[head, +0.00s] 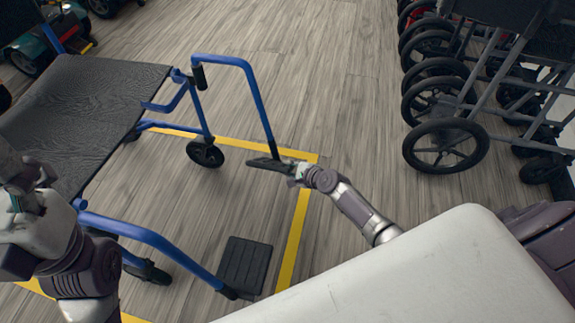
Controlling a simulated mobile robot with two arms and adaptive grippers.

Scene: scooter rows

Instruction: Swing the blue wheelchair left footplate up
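The blue wheelchair (249,85) stands at the left with its front toward the right. Its left footplate (265,164) is the far one, black, at the foot of the far blue hanger tube. It looks much narrower than the near footplate (245,265), which lies flat and shows its broad ribbed face; its exact tilt is unclear. My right gripper (295,171) is at the outer right end of the left footplate and seems to touch it; its fingers are too small to read. My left gripper (22,188) is by the near side of the seat, its fingers partly cut off.
The black seat (85,105) fills the upper left. A front caster (205,153) stands behind the left footplate. Yellow floor tape (296,235) runs around the wheelchair. Folded wheelchairs or walkers (445,146) line the right. The wooden floor between is clear. A scooter stands at upper left.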

